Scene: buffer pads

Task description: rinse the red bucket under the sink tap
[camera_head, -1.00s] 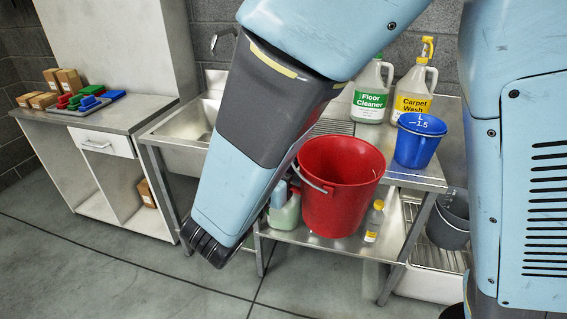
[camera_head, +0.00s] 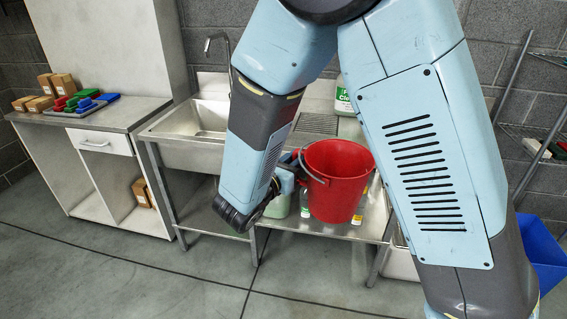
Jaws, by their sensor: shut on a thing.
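The red bucket (camera_head: 338,190) hangs upright in front of the steel sink unit, right of my forearm. Its wire handle loops down on the left side. My gripper (camera_head: 299,172) is at the bucket's left upper side and shut on it; the fingers are mostly hidden by the wrist and the bucket. The sink basin (camera_head: 192,124) is up and to the left of the bucket, partly hidden by my arm. The tap (camera_head: 214,40) rises behind the basin, its curved spout showing. The bucket is outside the basin.
A bottle labelled green (camera_head: 345,98) stands on the drainboard (camera_head: 318,123), mostly behind my arm. Small bottles and a jug (camera_head: 279,206) are on the lower shelf. A side table (camera_head: 112,116) at left holds boxes and coloured pads. A blue container (camera_head: 541,255) is at right. The floor in front is clear.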

